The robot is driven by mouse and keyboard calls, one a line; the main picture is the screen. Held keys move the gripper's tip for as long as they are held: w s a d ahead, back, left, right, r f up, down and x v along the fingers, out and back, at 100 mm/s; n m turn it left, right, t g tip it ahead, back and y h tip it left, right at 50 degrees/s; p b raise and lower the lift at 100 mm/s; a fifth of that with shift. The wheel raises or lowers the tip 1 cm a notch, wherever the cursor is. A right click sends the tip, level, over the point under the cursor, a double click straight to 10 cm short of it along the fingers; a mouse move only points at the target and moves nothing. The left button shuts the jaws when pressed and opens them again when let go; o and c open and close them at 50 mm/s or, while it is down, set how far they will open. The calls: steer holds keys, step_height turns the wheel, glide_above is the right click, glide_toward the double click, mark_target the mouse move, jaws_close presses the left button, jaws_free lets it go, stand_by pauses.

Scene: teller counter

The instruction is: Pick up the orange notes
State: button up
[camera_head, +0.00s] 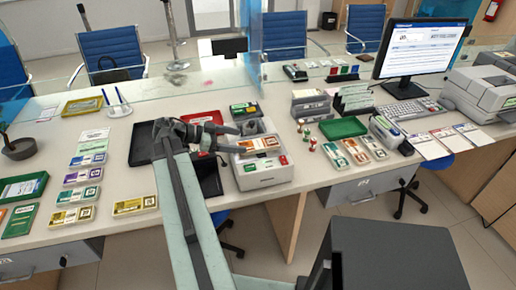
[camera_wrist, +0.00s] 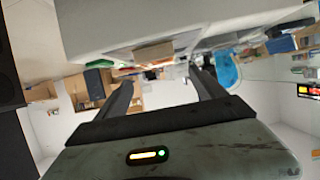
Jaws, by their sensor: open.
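A banded bundle of orange notes (camera_head: 258,144) lies in the front of a white counting machine (camera_head: 265,172) in the head view. My gripper (camera_head: 241,139) is open, with its fingers pointing right at the bundle's left end. I cannot tell whether a finger touches it; nothing shows held. In the wrist view the open fingers (camera_wrist: 160,75) point at the pale machine body (camera_wrist: 190,25), and an orange-brown block (camera_wrist: 153,53), likely the same notes, shows just beyond and between the tips.
A black tray (camera_head: 141,145) and a red tray (camera_head: 202,117) lie left of and behind the machine. A green tray (camera_head: 343,127) and several note bundles lie right. A glass screen (camera_head: 255,45) rises behind. Several bundles cover the left counter.

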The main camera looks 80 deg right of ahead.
mark_target(256, 144)
steer(key=shift+b+x, duration=0.4)
steer(key=shift+x, duration=0.8)
steer(key=b+x, duration=0.1)
steer(key=x, duration=0.1)
steer(key=b+x, duration=0.1)
steer(key=x, duration=0.1)
steer(key=shift+s+f, duration=0.1)
steer(key=shift+f, duration=0.3)
steer(key=shift+s+d, duration=0.2)
steer(key=shift+s, duration=0.05)
steer(key=c, duration=1.7)
step_height(256, 144, up, 10)
steer(key=p, duration=1)
